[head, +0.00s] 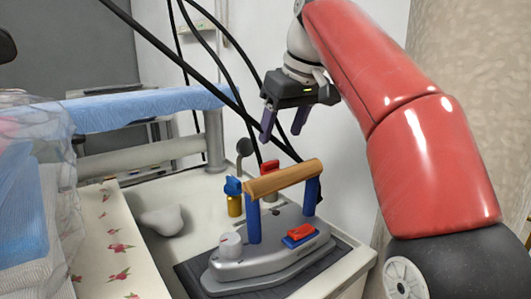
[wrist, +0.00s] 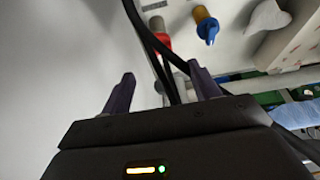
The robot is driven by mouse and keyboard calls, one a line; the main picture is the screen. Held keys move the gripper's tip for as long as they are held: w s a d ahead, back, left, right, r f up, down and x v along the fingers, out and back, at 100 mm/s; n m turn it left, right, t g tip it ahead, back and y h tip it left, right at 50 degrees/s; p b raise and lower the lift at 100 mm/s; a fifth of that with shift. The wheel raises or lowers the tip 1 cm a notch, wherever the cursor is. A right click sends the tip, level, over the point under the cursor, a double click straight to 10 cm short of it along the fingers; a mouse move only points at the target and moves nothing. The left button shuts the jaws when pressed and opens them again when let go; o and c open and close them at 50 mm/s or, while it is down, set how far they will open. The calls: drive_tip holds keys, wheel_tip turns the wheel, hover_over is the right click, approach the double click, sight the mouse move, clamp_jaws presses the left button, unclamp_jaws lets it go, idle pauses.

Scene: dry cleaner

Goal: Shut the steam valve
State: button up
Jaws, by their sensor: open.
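Two small valve-like fittings stand behind the iron. One has a brass body and a blue top (head: 234,196); it also shows in the wrist view (wrist: 206,26). The other, with a red top (head: 270,168), is partly hidden behind the iron's wooden handle; in the wrist view it shows as a red part (wrist: 158,26) beside black cables. I cannot tell from the pictures which one is the steam valve. My gripper (head: 284,122) is open and empty, pointing down above and behind the iron, apart from both fittings. Its fingers also show in the wrist view (wrist: 161,82).
The grey iron (head: 265,257), with a wooden handle (head: 284,179) and a red switch, rests on a dark mat (head: 195,280) in front of the fittings. Black cables (head: 205,52) hang close to my gripper. A blue-covered arm (head: 150,105) and flowered cloth (head: 115,245) lie left.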

sight(272, 162)
drive_tip(key=b+x, duration=0.2)
drive_tip(key=x, duration=0.5)
drive_tip(key=shift+f, duration=0.2)
drive_tip(key=c, duration=1)
